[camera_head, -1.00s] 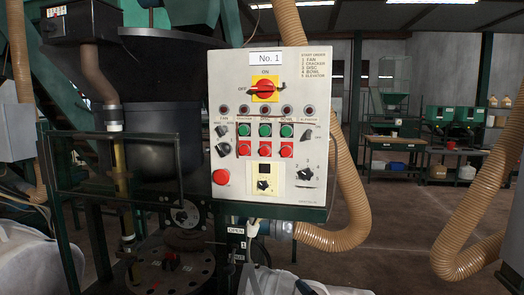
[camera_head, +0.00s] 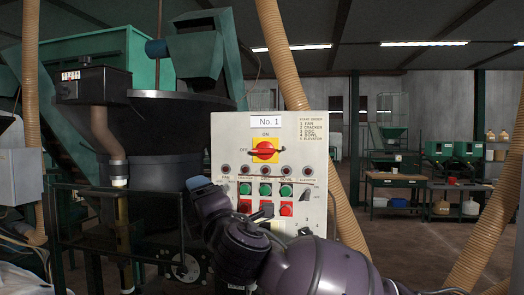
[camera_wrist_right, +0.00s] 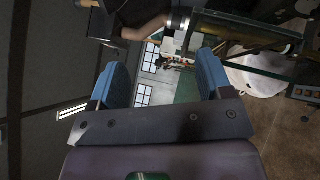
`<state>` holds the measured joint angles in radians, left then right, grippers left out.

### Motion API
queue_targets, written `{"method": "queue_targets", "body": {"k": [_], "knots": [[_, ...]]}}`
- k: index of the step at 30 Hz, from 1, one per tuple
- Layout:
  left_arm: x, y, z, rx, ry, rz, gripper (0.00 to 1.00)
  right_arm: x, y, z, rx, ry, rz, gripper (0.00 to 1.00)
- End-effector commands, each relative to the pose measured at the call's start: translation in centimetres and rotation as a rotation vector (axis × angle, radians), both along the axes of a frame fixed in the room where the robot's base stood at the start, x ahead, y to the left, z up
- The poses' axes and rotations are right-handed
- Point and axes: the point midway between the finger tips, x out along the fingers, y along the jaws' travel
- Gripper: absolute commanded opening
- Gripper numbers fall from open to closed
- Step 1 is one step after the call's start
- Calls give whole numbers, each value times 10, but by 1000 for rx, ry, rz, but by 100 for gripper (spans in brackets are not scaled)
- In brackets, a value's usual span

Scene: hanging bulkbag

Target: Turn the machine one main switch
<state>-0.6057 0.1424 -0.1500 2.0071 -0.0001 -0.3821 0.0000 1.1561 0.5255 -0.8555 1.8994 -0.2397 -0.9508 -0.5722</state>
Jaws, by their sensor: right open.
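The white control panel labelled No. 1 (camera_head: 228,133) stands in the middle of the head view. Its main switch (camera_head: 265,150) is a red knob on a yellow plate, with ON marked above and OFF to the left. Its dark handle lies about level. My right arm reaches across the panel's lower part and hides some controls there. My right gripper (camera_head: 198,183), with blue fingers, is by the panel's left edge, left of and below the switch. The right wrist view shows the gripper (camera_wrist_right: 160,65) open with nothing between its fingers. My left gripper is not in view.
Green and red push buttons (camera_head: 265,189) sit below the switch. A tan ribbed hose (camera_head: 343,205) runs behind the panel's right side. A large dark hopper (camera_head: 165,120) stands behind at left. Tables with green machines (camera_head: 450,152) are far off at right.

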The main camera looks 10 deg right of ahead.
Motion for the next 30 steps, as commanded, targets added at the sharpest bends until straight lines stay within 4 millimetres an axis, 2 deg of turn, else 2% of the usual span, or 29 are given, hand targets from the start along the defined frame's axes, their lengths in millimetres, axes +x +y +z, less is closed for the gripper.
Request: {"method": "queue_targets", "body": {"k": [1,3,6,9,11,16,21,25,30], "knots": [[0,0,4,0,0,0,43,1,0,19,-81,-62,-58,72],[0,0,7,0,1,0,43,3,-2,35,-193,-136,-147,72],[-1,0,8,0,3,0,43,7,-10,55,-363,-235,-299,72],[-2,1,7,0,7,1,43,13,-23,62,-522,-297,-451,72],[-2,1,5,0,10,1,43,16,-33,61,-614,-317,-538,72],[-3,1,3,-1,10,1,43,25,-64,42,-880,-316,-783,72],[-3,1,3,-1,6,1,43,23,-89,41,-1107,-271,-988,72],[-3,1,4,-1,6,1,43,20,-99,40,-1227,-236,-1061,72],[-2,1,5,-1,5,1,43,22,-101,41,-1292,-231,-1076,72]]}}
